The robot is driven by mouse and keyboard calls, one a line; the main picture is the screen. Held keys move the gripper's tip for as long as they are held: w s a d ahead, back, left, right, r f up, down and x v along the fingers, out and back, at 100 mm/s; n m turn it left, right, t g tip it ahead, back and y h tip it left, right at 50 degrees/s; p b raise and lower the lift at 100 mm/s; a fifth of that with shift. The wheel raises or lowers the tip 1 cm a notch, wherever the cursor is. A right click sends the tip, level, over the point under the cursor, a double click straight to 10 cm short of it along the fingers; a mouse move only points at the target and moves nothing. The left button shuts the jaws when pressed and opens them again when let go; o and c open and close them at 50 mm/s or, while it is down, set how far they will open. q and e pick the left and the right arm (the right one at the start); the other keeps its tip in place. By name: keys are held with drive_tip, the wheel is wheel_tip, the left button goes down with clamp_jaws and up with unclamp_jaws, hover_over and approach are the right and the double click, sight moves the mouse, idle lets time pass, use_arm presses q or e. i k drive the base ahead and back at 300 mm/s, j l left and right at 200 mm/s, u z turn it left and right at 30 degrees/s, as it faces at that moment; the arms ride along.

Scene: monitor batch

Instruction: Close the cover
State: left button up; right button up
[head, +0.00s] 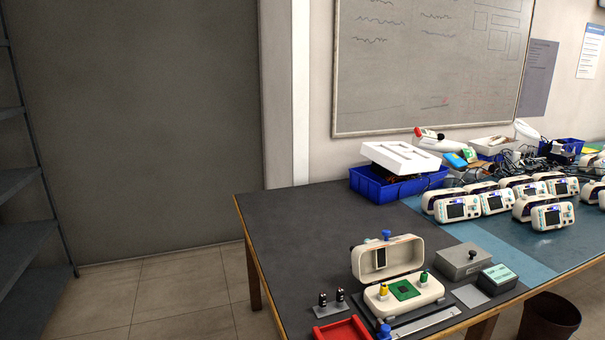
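The cover (405,254) is a cream, rounded shell that stands open and upright at the back of a cream device base (428,298) on the dark table. A blue knob (386,234) shows at its top edge, and a dark rectangle is on its inner left side. In the base lie a green board (404,290), a yellow-topped part (383,290) and a green-topped part (424,277). Neither of my grippers shows in the head view.
A red tray (343,332), a stand with two dark cylinders (330,302) and a blue knob (384,331) are near the front edge. A grey lidded box (471,261) stands right of the cover. The table's left part (300,225) is clear.

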sight(406, 252)
drive_tip(key=i+l+u, duration=0.1)
drive_tip(key=l, duration=0.35)
drive_tip(key=i+l+u, duration=0.1)
drive_tip(key=l, duration=0.3)
drive_tip(key=i+l+u, duration=0.1)
drive_tip(key=i+l, duration=0.15)
drive_tip(key=l, duration=0.25)
drive_tip(key=i+l+u, duration=0.1)
drive_tip(key=l, duration=0.35)
drive_tip(key=i+l, duration=0.1)
drive_tip(key=l, duration=0.35)
drive_tip(key=i+u, duration=0.05)
